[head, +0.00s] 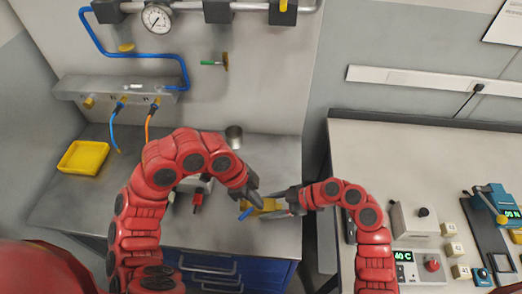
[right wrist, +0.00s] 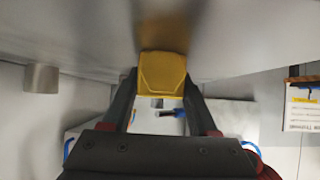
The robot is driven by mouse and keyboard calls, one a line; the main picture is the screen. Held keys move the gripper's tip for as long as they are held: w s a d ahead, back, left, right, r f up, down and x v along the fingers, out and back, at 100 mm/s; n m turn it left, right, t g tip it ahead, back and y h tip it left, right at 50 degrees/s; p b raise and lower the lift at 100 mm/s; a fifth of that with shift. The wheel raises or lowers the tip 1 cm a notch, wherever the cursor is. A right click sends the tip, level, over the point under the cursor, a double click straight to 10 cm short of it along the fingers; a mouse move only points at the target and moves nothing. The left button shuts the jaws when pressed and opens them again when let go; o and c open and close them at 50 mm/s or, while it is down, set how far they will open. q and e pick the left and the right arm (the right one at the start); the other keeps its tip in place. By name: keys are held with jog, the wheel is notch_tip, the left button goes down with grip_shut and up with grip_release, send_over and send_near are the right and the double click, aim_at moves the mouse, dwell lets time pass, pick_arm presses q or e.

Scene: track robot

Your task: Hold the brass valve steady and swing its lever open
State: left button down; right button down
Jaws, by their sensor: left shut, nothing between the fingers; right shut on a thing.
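The brass valve (head: 268,208) is at the right part of the grey bench, near its front. Its blue lever (head: 245,213) sticks out to the left. My right gripper (head: 284,203) reaches in from the right and is shut on the valve. In the right wrist view the yellow valve body (right wrist: 162,72) sits between the two dark fingers, with a small blue piece, likely the lever, just beyond it (right wrist: 181,113). My left gripper (head: 257,199) is shut and empty, close above the valve and lever. Whether it touches them is hard to tell.
A yellow tray (head: 83,158), a grey cylinder (head: 234,136) and a small red-handled item (head: 197,202) are on the bench. Blue and orange hoses (head: 149,125) hang from the wall manifold. A white table (head: 390,145) with instruments stands to the right, across a gap.

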pick_arm(q)
jog(key=shift+d, duration=0.1)
jog(key=s+d+f+n, duration=0.1)
jog(key=d, duration=0.2)
jog(key=s+d+f+n, duration=0.1)
jog(key=d+f, duration=0.1)
jog(key=d, duration=0.1)
jog(key=s+d+f+n, duration=0.1)
jog(key=s+d+f, duration=0.1)
jog(key=d, duration=0.1)
jog(key=shift+s+d+f+n+g, duration=0.1)
jog(key=shift+d+n+g, duration=0.1)
jog(key=shift+n+g, duration=0.1)
jog(key=s+d+f+n+t+y, duration=0.1)
jog(key=s+d+f+t+y, duration=0.25)
jog(key=s+d+f, duration=0.6)
jog(key=s+a+r+m+t+y, duration=0.1)
jog(key=s+a+t, duration=0.1)
jog(key=a+t, duration=0.3)
jog(key=s+a+r+t+y, duration=0.2)
jog(key=a+t, duration=0.2)
jog(key=a, duration=0.4)
jog(key=a+r+m+t, duration=0.1)
jog(key=a+r+t, duration=0.3)
jog(key=r, duration=0.4)
jog(key=shift+r, duration=0.15)
jog(key=shift+w+t+h, duration=0.15)
jog(key=shift+t+h, duration=0.1)
